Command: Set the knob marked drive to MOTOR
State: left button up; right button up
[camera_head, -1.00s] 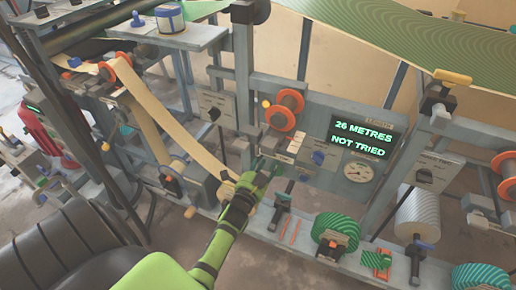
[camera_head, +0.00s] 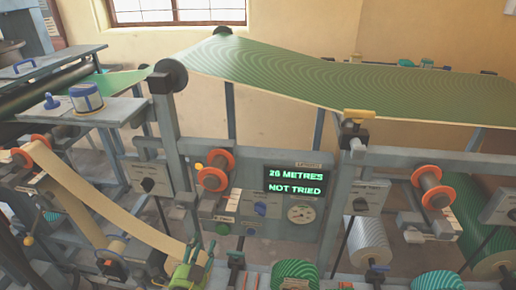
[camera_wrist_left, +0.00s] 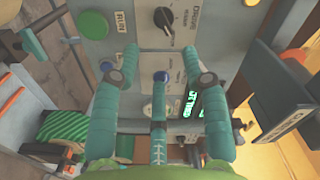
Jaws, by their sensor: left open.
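In the left wrist view a black knob (camera_wrist_left: 163,17) with a pale pointer line sits on a light panel. The sideways word beside it looks like DRIVE; its position labels are too small to read. My left gripper (camera_wrist_left: 160,50) is open and empty, its teal fingers in front of the panel, apart from the knob. In the head view my left gripper (camera_head: 200,247) is low in the picture, left of the display (camera_head: 295,181), which reads 26 METRES, NOT TRIED. A black knob (camera_head: 148,184) shows on a small grey panel further left; I cannot tell whether it is the same one.
A blue knob (camera_head: 261,209) and a dial gauge (camera_head: 300,213) are on the panel by the display. Orange-flanged rollers (camera_head: 215,170) stick out nearby. A tan strip (camera_head: 100,200) hangs at the left, and green sheet (camera_head: 300,70) runs overhead.

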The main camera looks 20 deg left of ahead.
pick_arm(q)
jog(key=s+d+f+n+g+h+p, duration=0.1)
jog(key=s+d+f+g+p, duration=0.2)
jog(key=f, duration=0.5)
jog(key=s+d+f+n+g+h, duration=0.2)
jog(key=s+d+f, duration=0.1)
jog(key=s+f, duration=0.3)
jog(key=s+d+f+n+g+h+p, duration=0.1)
jog(key=s+d+f+g+p, duration=0.2)
jog(key=f, duration=0.6)
jog(key=s+f+n+g, duration=0.1)
jog(key=s+f+g, duration=0.3)
jog(key=s, duration=0.8)
jog(key=s+d+f+n+g+p, duration=0.1)
jog(key=s+f+g, duration=0.3)
jog(key=s, duration=0.9)
jog(key=shift+s+d+f+n, duration=0.15)
jog(key=shift+f+n, duration=0.35)
jog(key=shift+f, duration=0.4)
